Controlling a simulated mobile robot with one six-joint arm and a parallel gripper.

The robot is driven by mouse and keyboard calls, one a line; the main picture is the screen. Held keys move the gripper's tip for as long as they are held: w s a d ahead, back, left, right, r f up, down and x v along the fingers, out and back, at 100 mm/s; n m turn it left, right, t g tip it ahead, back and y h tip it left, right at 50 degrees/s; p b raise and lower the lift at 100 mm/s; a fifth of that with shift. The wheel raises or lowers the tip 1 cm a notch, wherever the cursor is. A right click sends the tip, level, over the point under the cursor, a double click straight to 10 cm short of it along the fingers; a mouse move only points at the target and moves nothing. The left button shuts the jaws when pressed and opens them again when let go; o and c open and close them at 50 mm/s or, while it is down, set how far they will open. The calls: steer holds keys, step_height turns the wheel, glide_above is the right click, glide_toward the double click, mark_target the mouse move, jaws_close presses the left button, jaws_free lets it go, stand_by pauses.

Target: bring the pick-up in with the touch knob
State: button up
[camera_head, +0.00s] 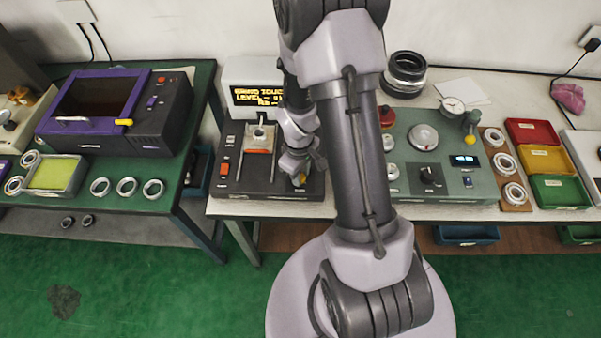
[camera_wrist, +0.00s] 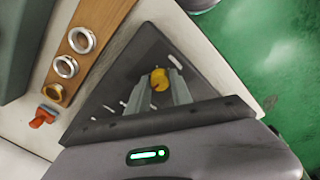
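A dark grey instrument (camera_head: 268,182) stands on the pale bench. It carries an upright metal part (camera_head: 260,134) over an orange-edged plate; I cannot tell for sure whether this is the pick-up. A white box behind it has a display (camera_head: 258,96) with yellow text, partly hidden by my arm. A small yellow knob (camera_head: 301,179) sits at the instrument's right front. My gripper (camera_head: 299,168) is low over that corner. In the wrist view, the yellow knob (camera_wrist: 160,79) lies between my gripper's two grey fingers (camera_wrist: 157,73), which stand apart; contact is unclear.
The wrist view shows a wooden board (camera_wrist: 92,17) with metal rings beside an orange-red part (camera_wrist: 42,117). A grey-green instrument (camera_head: 445,180) stands right of my arm, with red, yellow and green trays (camera_head: 560,193) beyond. A green bench (camera_head: 125,178) with rings is at left.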

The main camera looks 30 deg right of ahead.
jaws_close()
steer(key=shift+f+m+b, duration=0.1)
steer(key=shift+m+b, duration=0.7)
steer(key=m+b, duration=0.3)
steer(key=m, duration=0.2)
steer(key=m+b, duration=0.2)
steer(key=m, duration=0.1)
steer(key=shift+m, duration=0.4)
steer(key=shift+w+m+b, duration=0.1)
steer(key=shift+m+b, duration=0.7)
steer(key=shift+m, duration=0.8)
steer(key=shift+g, duration=0.3)
